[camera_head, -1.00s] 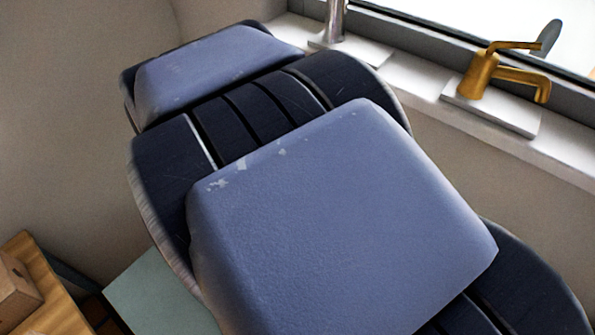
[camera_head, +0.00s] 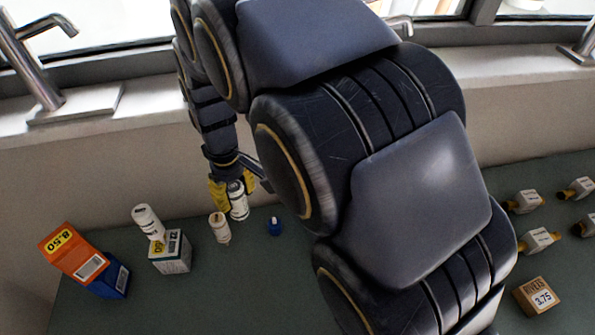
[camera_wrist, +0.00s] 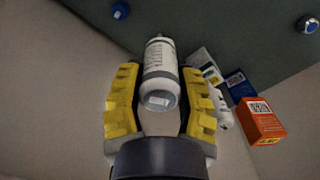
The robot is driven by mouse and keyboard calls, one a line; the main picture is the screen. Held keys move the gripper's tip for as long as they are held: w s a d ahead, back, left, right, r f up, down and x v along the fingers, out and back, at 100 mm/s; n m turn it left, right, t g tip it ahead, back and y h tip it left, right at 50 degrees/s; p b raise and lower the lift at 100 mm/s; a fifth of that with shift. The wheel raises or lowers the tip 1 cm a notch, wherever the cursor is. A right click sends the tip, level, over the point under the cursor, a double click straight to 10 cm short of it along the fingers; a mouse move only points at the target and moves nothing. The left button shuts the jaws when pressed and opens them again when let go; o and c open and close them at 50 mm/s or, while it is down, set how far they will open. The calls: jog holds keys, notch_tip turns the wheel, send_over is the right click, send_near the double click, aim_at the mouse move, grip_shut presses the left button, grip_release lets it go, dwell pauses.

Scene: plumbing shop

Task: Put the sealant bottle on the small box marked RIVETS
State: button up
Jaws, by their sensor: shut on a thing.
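My gripper (camera_head: 229,197) is at the end of my arm, left of centre in the head view, near the wall. It is shut on a white bottle with printed text, the sealant bottle (camera_head: 238,203), its label too small to read. In the wrist view the sealant bottle (camera_wrist: 160,72) is between the yellow fingers of my gripper (camera_wrist: 160,88). The small brown box marked RIVETS (camera_head: 537,298) sits on the counter at the far right of the head view, with a "3.75" label. The gripper is far to its left.
A white bottle (camera_head: 220,229) and a blue item (camera_head: 274,226) stand near the gripper. Further left are another white bottle (camera_head: 148,222), a white box (camera_head: 172,256) and an orange box (camera_head: 72,250). Several brass-ended fittings (camera_head: 538,240) lie behind RIVETS. My arm hides the middle.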

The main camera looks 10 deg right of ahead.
jog(key=s+d+r+m, duration=0.1)
jog(key=d+m, duration=0.5)
jog(key=d, duration=0.9)
jog(key=s+d+m, duration=0.2)
jog(key=d+m, duration=0.3)
jog(key=d, duration=1)
jog(key=s+d+r+m, duration=0.1)
jog(key=s+d+m, duration=0.6)
jog(key=s, duration=0.5)
jog(key=s+d+m, duration=0.5)
jog(key=s+d, duration=0.5)
jog(key=s, duration=0.2)
jog(key=w+d+f, duration=0.2)
jog(key=d+f, duration=1)
jog(key=d, duration=0.1)
jog(key=shift+w+d+f, duration=0.15)
jog(key=shift+w+f, duration=0.1)
jog(key=shift+w, duration=0.1)
